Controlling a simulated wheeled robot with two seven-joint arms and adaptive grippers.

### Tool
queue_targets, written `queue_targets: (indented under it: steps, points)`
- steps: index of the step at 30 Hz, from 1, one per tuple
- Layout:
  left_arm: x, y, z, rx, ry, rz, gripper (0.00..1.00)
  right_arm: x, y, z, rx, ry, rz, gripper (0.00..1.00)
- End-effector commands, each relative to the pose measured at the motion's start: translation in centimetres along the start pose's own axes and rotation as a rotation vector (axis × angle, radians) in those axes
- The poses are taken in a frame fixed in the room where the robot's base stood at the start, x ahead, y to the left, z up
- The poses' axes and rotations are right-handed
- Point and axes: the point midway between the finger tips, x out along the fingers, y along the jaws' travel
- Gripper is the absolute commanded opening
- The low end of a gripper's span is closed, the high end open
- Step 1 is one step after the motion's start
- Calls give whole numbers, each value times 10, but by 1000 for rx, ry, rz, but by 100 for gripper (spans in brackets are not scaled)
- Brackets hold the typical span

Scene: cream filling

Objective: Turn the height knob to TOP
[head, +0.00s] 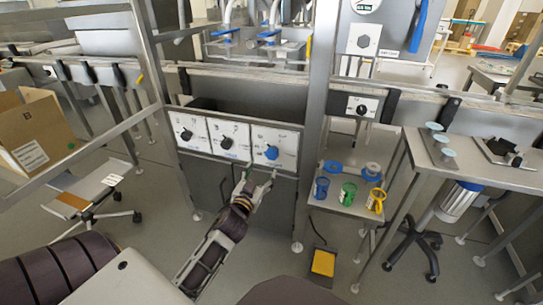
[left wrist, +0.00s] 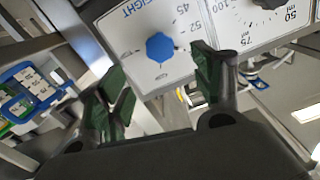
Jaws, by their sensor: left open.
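The height knob is blue and sits on the rightmost of three white dial plates in the head view (head: 271,153). In the left wrist view the knob (left wrist: 159,46) shows upside down on its plate, with "IGHT", 45 and 52 printed around it. Where its pointer stands is too small to tell. My left gripper (head: 258,179) is open and empty, just below the dial plate in the head view. In the left wrist view its dark green fingers (left wrist: 163,85) are spread to either side, with the knob beyond them, apart from both. My right gripper is not in view.
Two plates with black knobs (head: 187,134) (head: 227,142) are left of the blue one. A metal post (head: 313,110) stands right of the panel. A small stand (head: 338,201) holds blue, green and yellow cups. A yellow pedal (head: 323,263) lies on the floor.

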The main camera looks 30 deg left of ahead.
Motion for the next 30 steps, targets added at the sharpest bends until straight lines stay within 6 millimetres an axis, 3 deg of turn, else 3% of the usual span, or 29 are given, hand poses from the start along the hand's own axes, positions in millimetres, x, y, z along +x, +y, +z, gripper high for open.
queue_targets:
  steps: [30]
  points:
    - [80, 0, 0, 2, 1, 0, 67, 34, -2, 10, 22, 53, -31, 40]
